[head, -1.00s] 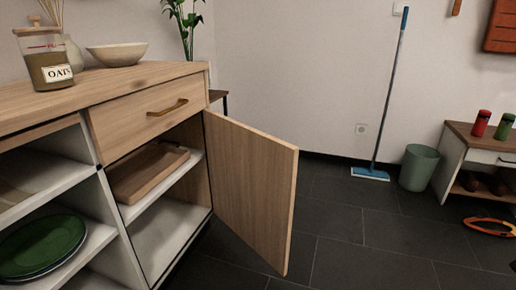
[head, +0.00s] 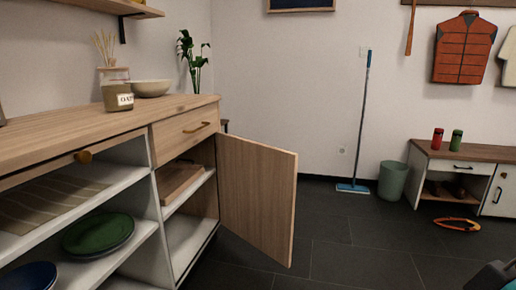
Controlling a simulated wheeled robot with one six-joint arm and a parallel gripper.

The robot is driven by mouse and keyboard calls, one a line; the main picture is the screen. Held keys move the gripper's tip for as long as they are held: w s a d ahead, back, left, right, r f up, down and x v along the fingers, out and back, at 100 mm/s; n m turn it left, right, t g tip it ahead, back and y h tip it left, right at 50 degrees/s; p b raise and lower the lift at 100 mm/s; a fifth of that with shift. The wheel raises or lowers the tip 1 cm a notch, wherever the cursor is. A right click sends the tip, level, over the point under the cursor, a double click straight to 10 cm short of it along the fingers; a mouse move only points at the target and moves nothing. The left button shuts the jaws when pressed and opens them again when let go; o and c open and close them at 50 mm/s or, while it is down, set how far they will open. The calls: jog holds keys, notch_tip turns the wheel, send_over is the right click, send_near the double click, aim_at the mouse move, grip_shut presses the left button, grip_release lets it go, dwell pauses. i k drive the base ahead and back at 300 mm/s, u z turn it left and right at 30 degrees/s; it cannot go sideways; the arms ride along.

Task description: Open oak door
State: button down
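The oak door (head: 257,197) stands swung wide open on the sideboard, hinged at its right side and reaching out over the floor. Behind it the compartment shows a wooden tray (head: 178,182) on a white shelf. The door's handle is not visible from this side. A dark shape at the bottom right corner may be part of my arm, but my gripper cannot be made out.
The sideboard top (head: 60,142) carries an oats jar (head: 117,97) and a bowl (head: 149,88). A mop (head: 362,120), a bin (head: 392,180) and a low bench (head: 463,153) stand at the back. An orange object (head: 456,224) lies on the floor; the dark floor (head: 370,245) between is clear.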

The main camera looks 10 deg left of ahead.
aim_at(257, 182)
jog(key=u, duration=0.6)
jog(key=i, duration=1.35)
jog(key=z, duration=0.05)
